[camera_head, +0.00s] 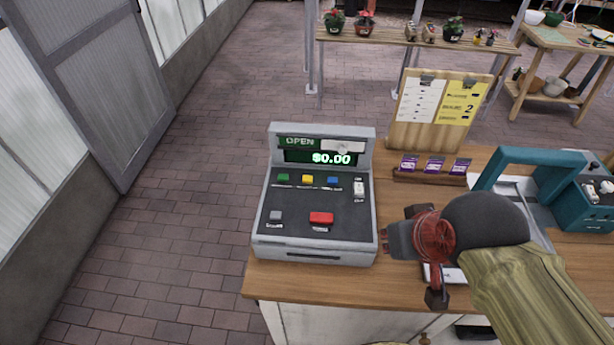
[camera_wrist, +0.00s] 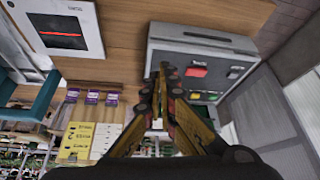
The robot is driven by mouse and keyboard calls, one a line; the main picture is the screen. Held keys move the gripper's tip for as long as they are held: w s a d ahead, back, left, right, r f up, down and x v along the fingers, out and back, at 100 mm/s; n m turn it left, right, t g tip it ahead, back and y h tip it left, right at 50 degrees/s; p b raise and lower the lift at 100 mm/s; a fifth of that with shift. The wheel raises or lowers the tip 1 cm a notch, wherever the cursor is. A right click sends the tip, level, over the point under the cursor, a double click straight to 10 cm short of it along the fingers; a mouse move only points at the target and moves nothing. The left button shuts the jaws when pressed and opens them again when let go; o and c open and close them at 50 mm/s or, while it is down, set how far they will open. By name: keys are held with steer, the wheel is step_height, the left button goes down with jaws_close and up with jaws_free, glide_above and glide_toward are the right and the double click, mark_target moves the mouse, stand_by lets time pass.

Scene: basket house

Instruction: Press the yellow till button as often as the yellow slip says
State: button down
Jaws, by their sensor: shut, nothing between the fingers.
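The grey till (camera_head: 318,195) stands on the left end of the wooden counter, its display reading "OPEN" and "$0.00". Its yellow button (camera_head: 307,179) sits between a green and a blue one in the upper row. The yellow slip (camera_head: 459,102) is clipped on an upright board behind the counter; a large "2" shows on it, and its small words are hard to read. My gripper (camera_head: 388,241) is just right of the till, apart from the yellow button. In the wrist view my gripper (camera_wrist: 164,72) is shut and empty, its fingers partly covering the till (camera_wrist: 200,45).
The till also has a red button (camera_head: 321,218), a grey button (camera_head: 275,215) and a white switch (camera_head: 359,188). A white slip (camera_head: 419,99) hangs beside the yellow one. Small purple packets (camera_head: 434,165) stand in a wooden holder. A teal machine (camera_head: 585,205) is at the right.

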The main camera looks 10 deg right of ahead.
steer(key=w+d+r+n+t+h+p, duration=0.1)
steer(key=w+r+n+p, duration=0.25)
steer(key=w+p, duration=0.6)
steer(key=w+r+n+t+p, duration=0.1)
steer(key=w+r+n+p, duration=0.3)
steer(key=w, duration=1)
steer(key=n+y+p, duration=0.6)
steer(key=n+p, duration=0.2)
steer(key=p, duration=0.7)
glide_above(306, 180)
step_height(306, 180, down, 10)
steer(key=shift+a+f, duration=0.1)
step_height(306, 180, down, 9)
steer(key=b, duration=0.7)
